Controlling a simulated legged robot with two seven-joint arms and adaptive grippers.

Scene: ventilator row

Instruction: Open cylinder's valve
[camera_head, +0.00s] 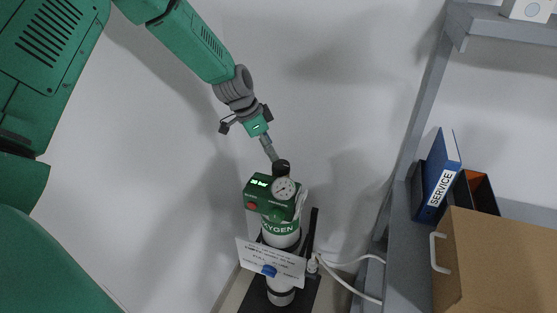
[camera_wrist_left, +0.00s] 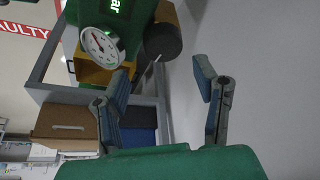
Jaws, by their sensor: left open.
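The oxygen cylinder (camera_head: 282,235) stands upright in the lower middle of the head view, with a green valve head (camera_head: 262,190) carrying a round gauge (camera_head: 284,188) and a lit display. A dark valve knob (camera_head: 281,168) tops it; it also shows in the left wrist view (camera_wrist_left: 163,40). My left gripper (camera_head: 269,150) is just above the knob in the head view. In the wrist view its two fingers (camera_wrist_left: 162,75) are spread apart with nothing between them, and the knob lies beyond the fingertips. My right gripper is not in view.
A white card (camera_head: 270,262) hangs in front of the cylinder. A grey shelf (camera_head: 398,240) stands to the right with a blue SERVICE binder (camera_head: 440,175) and a cardboard box (camera_head: 497,260). A white hose (camera_head: 345,288) runs beside the cylinder. The wall behind is bare.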

